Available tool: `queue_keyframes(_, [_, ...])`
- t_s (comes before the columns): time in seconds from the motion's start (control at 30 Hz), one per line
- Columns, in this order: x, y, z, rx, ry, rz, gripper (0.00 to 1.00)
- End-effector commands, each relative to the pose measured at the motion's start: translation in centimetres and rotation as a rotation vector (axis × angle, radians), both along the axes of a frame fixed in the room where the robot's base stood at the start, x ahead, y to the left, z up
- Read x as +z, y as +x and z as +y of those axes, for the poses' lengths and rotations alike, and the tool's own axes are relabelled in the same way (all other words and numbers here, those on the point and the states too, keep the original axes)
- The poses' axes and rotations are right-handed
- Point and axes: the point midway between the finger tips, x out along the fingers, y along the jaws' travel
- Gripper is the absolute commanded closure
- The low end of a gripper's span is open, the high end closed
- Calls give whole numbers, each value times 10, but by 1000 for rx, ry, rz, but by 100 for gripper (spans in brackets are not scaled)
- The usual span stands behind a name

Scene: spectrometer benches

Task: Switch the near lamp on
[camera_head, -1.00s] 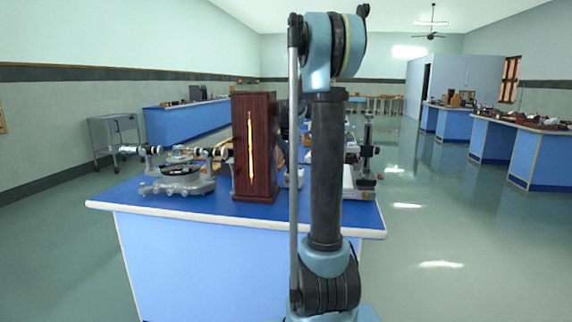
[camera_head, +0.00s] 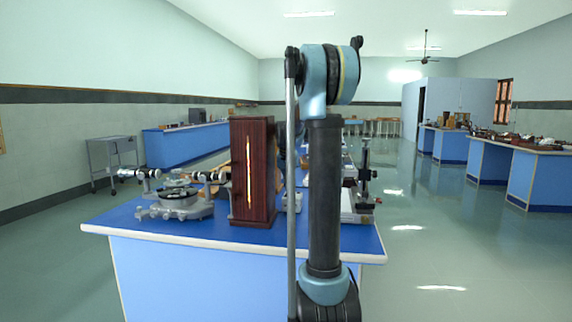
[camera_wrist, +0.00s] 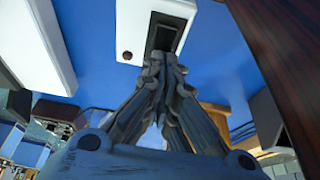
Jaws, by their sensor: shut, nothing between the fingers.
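The near lamp's tall dark wooden housing (camera_head: 264,175) stands upright on the near bench, with a bright pale-yellow vertical slit (camera_head: 248,172) in its face. In the wrist view a dark wooden side (camera_wrist: 293,60) fills the right edge. A white box (camera_wrist: 130,25) at the top carries a black switch (camera_wrist: 166,36) in a recessed frame and a small dark red button (camera_wrist: 127,56). My gripper (camera_wrist: 157,62) is shut and empty, its fingertips overlapping the lower end of the switch. I cannot tell whether they touch it. In the head view my arm hides the gripper.
A metal spectrometer (camera_head: 180,200) stands left of the lamp on the blue bench top (camera_head: 130,218). A stand (camera_head: 365,185) is right of my arm. Another pale box (camera_wrist: 30,45) is at the wrist view's left. Floor is open to the right.

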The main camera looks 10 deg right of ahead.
Motion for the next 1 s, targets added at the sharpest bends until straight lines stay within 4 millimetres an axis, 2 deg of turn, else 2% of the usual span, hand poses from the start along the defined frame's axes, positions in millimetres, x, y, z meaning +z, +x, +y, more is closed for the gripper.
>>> queue_keyframes(0.2, [35, -4, 1, 0, 0, 1, 100])
queue_keyframes(1.0, [179, -66, 26, 1, 0, 1, 100])
